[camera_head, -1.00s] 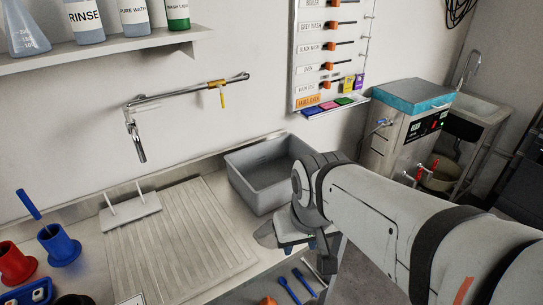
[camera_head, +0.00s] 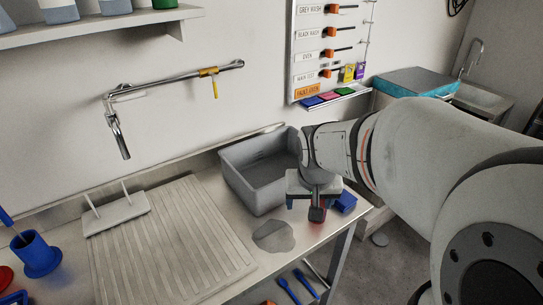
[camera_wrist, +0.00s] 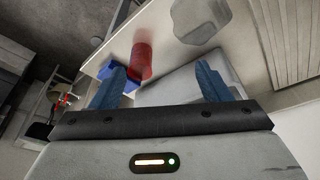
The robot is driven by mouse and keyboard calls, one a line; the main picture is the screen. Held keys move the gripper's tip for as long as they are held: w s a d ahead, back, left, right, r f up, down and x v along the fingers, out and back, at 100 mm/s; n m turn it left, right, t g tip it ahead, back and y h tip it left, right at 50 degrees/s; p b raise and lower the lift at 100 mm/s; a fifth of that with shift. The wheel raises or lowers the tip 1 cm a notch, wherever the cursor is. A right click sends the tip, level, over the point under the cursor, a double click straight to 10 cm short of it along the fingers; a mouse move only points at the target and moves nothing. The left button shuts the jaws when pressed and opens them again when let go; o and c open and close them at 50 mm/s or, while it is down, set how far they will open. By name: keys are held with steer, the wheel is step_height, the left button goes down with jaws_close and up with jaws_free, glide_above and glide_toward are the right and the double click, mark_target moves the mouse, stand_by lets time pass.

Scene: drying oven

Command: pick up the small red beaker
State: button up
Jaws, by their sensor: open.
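The small red beaker (camera_wrist: 141,62) shows in the wrist view on the counter, between my two blue fingers in the picture and closer to the left one. My gripper (camera_wrist: 160,68) is open and empty, with the fingers wide apart. In the head view my gripper (camera_head: 316,204) hangs over the counter's right end, just in front of the grey tub. There it hides most of the beaker, and only a trace of red shows. How far the fingertips are above the beaker I cannot tell.
A blue block (camera_head: 346,202) lies right of my gripper near the counter edge. The grey tub (camera_head: 240,180) stands behind. A grey puddle-like patch (camera_head: 273,236) lies on the counter to the left. A ribbed drainboard (camera_head: 165,245) and a blue holder (camera_head: 40,257) are further left.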

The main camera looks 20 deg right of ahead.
steer(key=w+d+f+m+b, duration=0.1)
steer(key=w+d+f, duration=0.1)
steer(key=f, duration=0.1)
steer(key=w+d+f+m+b, duration=0.1)
steer(key=w+d+f, duration=0.2)
steer(key=w+d+f+h+b, duration=0.1)
steer(key=w+d+f, duration=0.1)
steer(key=d, duration=0.1)
steer(key=shift+w+f+m, duration=0.3)
steer(key=shift+f+m, duration=0.1)
steer(key=x, duration=0.4)
steer(key=a+b+x, duration=0.1)
steer(key=x, duration=0.2)
steer(key=shift+w, duration=0.3)
steer(key=shift+t, duration=0.3)
steer(key=c, duration=1)
